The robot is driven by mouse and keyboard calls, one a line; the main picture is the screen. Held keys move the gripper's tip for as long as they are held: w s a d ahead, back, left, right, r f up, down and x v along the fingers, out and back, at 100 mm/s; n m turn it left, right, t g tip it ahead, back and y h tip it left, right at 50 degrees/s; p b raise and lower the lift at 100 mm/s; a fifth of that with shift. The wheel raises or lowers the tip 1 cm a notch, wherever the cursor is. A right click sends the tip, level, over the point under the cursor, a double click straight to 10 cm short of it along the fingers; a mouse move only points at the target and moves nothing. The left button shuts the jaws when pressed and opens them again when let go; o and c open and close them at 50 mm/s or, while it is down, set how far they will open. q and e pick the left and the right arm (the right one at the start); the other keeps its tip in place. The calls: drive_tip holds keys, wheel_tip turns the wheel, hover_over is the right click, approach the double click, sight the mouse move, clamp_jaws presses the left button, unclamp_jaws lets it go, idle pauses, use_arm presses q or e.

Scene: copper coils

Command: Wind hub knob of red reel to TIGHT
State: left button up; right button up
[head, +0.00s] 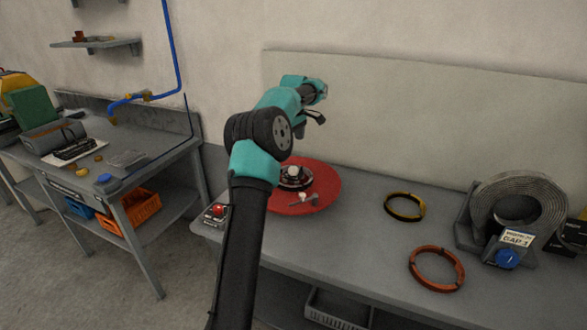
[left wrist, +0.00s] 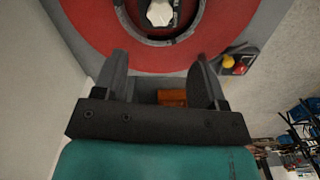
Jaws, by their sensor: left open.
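The red reel (head: 326,182) lies flat on the grey bench, partly behind my arm in the head view. Its pale hub knob (head: 293,172) stands at the centre on a dark ring, and a small grey lever-like part (head: 303,200) shows on the near side. My left gripper (head: 319,103) is above and behind the reel, open and empty, apart from the knob. In the left wrist view the open fingers (left wrist: 160,60) point toward the red reel (left wrist: 85,32), with the faceted hub knob (left wrist: 159,13) beyond them at the top edge. No TIGHT mark is legible. My right gripper is not in view.
A control box with a red button (head: 216,212) sits at the bench's left end. A yellow-black ring (head: 405,207) and a copper ring (head: 436,268) lie right of the reel.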

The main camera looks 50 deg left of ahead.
sight(294, 169)
use_arm(q)
wheel_tip(294, 169, down, 13)
drive_tip(key=shift+r, duration=0.15)
idle(0.4)
drive_tip(key=c, duration=0.9)
